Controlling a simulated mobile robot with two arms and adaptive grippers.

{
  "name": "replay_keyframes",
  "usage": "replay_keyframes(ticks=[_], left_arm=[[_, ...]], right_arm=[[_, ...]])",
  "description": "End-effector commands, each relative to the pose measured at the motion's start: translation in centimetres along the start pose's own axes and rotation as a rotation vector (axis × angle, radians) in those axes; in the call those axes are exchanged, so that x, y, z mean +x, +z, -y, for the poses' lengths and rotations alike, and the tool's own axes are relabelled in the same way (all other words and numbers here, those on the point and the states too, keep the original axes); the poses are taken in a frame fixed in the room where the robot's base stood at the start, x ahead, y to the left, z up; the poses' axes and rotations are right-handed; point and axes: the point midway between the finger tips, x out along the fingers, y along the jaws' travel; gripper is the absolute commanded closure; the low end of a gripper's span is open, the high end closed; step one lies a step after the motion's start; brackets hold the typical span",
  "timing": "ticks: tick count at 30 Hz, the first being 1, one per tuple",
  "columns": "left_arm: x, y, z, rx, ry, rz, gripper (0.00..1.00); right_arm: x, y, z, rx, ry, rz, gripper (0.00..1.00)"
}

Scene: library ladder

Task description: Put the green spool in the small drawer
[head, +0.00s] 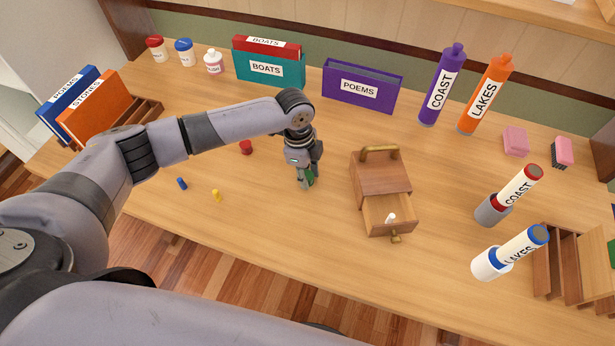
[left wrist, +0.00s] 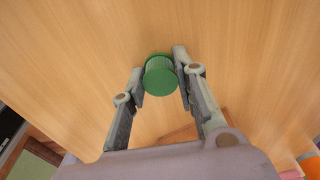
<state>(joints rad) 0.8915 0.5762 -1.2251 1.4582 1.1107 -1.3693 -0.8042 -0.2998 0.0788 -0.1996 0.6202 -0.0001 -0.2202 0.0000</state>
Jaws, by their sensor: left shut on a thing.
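The green spool (left wrist: 160,76) is between the fingers of my left gripper (left wrist: 160,84), which is shut on it. In the head view the spool (head: 309,175) shows as a bit of green at the fingertips of the left gripper (head: 306,180), just left of the small wooden box. I cannot tell whether the spool touches the table. The small drawer (head: 374,213) is pulled open at the front of the wooden box (head: 380,178), with a small white item (head: 390,218) inside. My right gripper is not in view.
A red spool (head: 246,147), a blue piece (head: 182,184) and a yellow piece (head: 216,195) lie to the left. Binders, jars and bottles stand along the back. Two labelled tubes in cups (head: 491,210) stand at right. The table front of the drawer is clear.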

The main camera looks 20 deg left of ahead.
Motion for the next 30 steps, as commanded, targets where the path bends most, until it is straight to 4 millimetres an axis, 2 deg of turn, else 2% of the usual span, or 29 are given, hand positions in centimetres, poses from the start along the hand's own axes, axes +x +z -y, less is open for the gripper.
replay_keyframes(ticks=[3, 11, 16, 20, 30], left_arm=[[0.0, 0.0, 0.0, 0.000, 0.000, 0.000, 0.91], [-0.3, 0.0, 0.0, 0.000, -0.001, 0.000, 0.91], [-1.8, -0.2, 0.1, 0.001, -0.002, -0.001, 0.91], [-4.2, -0.5, 0.1, 0.001, -0.005, -0.001, 0.91], [-13.8, -1.7, 0.2, 0.002, -0.006, -0.001, 0.91]], right_arm=[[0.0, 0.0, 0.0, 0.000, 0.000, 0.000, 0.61], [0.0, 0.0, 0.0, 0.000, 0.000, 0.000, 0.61], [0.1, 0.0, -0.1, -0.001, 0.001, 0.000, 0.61], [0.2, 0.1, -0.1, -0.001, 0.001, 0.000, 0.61], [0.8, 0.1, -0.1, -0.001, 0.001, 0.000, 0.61]])
